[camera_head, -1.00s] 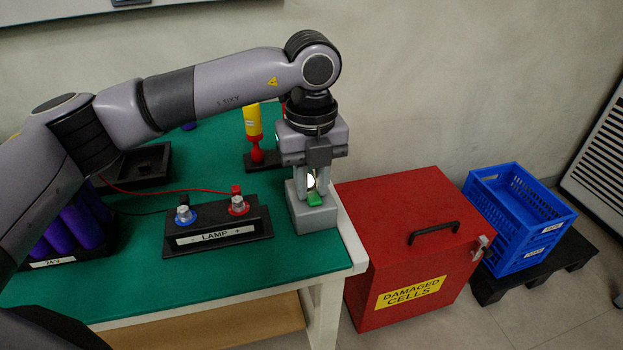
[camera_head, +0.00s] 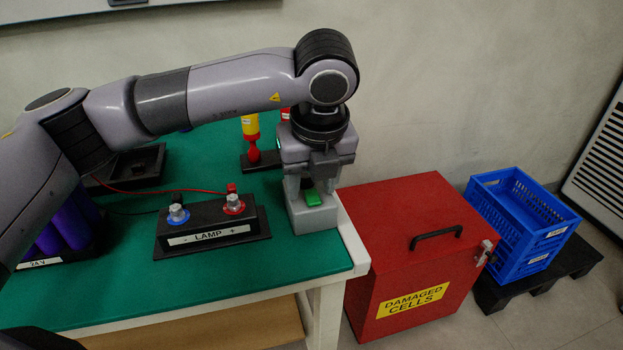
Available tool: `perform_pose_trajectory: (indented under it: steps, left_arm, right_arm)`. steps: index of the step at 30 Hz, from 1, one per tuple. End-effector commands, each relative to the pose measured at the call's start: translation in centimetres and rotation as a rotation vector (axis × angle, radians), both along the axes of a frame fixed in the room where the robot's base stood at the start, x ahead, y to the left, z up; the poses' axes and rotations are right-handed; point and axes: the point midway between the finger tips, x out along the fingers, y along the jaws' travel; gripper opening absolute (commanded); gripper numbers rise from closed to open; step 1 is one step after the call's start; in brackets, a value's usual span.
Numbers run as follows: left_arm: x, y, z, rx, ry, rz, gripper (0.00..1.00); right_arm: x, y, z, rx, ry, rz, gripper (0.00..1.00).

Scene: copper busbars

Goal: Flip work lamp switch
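The work lamp switch is a light grey box (camera_head: 316,220) with a green rocker (camera_head: 313,198) on top, at the right front corner of the green table. My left gripper (camera_head: 311,191) points straight down over it, its fingers apart on either side of the rocker with nothing held between them. I cannot tell whether a fingertip touches the box or rocker. The back of the switch top is partly hidden by the gripper. The black LAMP terminal block (camera_head: 212,238) stands left of the switch, with a blue and a red terminal. My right gripper is not in view.
A yellow and red tool (camera_head: 251,135) stands in a black holder behind the switch. Purple cells (camera_head: 62,228) sit at the table's left. A red DAMAGED CELLS box (camera_head: 415,220) and blue crates (camera_head: 519,230) stand right of the table. The table front is clear.

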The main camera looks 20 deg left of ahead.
Motion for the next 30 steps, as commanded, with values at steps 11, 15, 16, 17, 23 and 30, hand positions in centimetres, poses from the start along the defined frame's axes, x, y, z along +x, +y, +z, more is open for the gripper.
perform_pose_trajectory:
  steps: [11, 15, 16, 17, 23, 30]
  left_arm:
    - [-0.4, -0.4, 2.0, -0.002, -0.003, -0.002, 0.49]
    - [-0.9, -0.7, 4.3, -0.001, -0.002, -0.003, 0.49]
    - [-1.0, -0.8, 4.7, -0.001, -0.002, -0.003, 0.49]
    - [-1.1, -0.8, 5.2, -0.002, -0.002, -0.002, 0.49]
    - [-1.6, -1.1, 6.8, -0.001, -0.001, 0.000, 0.49]
    - [-1.6, -1.1, 6.9, 0.000, 0.000, 0.000, 0.49]
  right_arm:
    - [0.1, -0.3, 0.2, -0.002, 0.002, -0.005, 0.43]
    - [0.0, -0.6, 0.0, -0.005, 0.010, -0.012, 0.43]
    - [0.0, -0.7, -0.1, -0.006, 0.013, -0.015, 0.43]
    - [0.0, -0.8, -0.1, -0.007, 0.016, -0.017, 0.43]
    - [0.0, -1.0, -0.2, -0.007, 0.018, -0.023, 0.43]
    - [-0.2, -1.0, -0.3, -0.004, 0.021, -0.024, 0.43]
